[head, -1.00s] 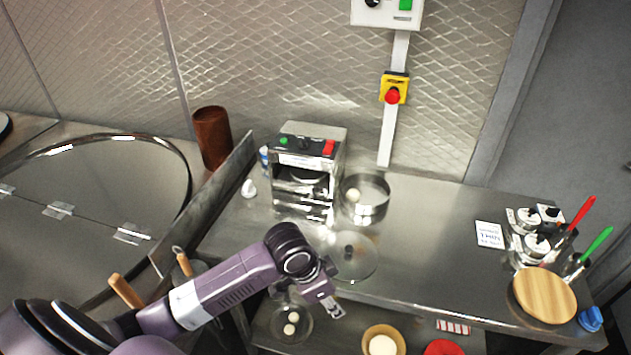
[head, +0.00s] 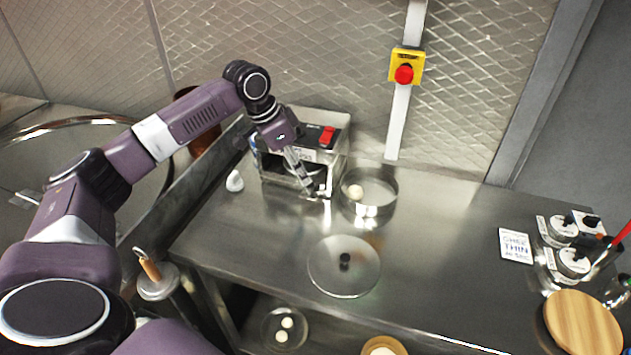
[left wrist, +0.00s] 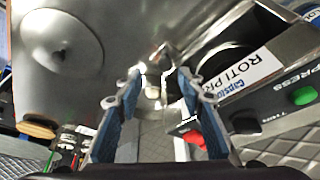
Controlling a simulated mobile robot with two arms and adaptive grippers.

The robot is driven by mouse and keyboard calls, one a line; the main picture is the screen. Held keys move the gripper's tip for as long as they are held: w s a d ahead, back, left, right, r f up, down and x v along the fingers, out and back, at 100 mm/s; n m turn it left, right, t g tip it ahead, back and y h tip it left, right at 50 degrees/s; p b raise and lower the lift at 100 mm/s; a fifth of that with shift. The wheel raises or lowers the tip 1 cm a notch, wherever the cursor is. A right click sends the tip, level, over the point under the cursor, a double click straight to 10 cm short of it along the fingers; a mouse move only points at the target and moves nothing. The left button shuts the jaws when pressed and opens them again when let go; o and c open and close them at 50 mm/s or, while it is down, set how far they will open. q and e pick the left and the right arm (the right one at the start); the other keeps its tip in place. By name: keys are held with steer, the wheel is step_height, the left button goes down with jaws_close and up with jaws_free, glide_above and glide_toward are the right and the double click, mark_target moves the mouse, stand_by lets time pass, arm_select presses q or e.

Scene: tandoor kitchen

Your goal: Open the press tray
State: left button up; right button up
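The roti press (head: 336,153) is a steel box with a red button on top, standing at the back of the counter near the wall. Its label reads "ROTI PRESS" in the left wrist view (left wrist: 285,95). My left gripper (head: 308,188) is at the press's lower front, fingers pointing down. In the left wrist view my left gripper (left wrist: 158,76) has its blue fingers spread apart. A small shiny metal part shows between the fingertips; I cannot tell whether they touch it. The gripper partly covers the press front, and the press tray is hard to make out. My right gripper is out of view.
A round steel pan (head: 383,190) with a dough ball stands right of the press. A clear round lid (head: 343,266) lies on the counter in front. Timers (head: 563,230) and a wooden board (head: 582,322) are at the right.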

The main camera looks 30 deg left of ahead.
mark_target(309, 185)
arm_select(q)
steer(key=shift+w+a+f+p, duration=0.1)
steer(key=shift+w+f+p, duration=0.2)
steer(key=shift+f, duration=0.25)
steer(key=shift+w+f+p, duration=0.25)
steer(key=shift+f, duration=0.25)
steer(key=x, duration=0.2)
steer(key=shift+w+f, duration=0.2)
steer(key=shift+f, duration=0.1)
steer(key=shift+w+f+p, duration=0.15)
steer(key=shift+f+p, duration=0.15)
steer(key=shift+d+f, duration=0.2)
steer(key=shift+f, duration=0.1)
jaws_close()
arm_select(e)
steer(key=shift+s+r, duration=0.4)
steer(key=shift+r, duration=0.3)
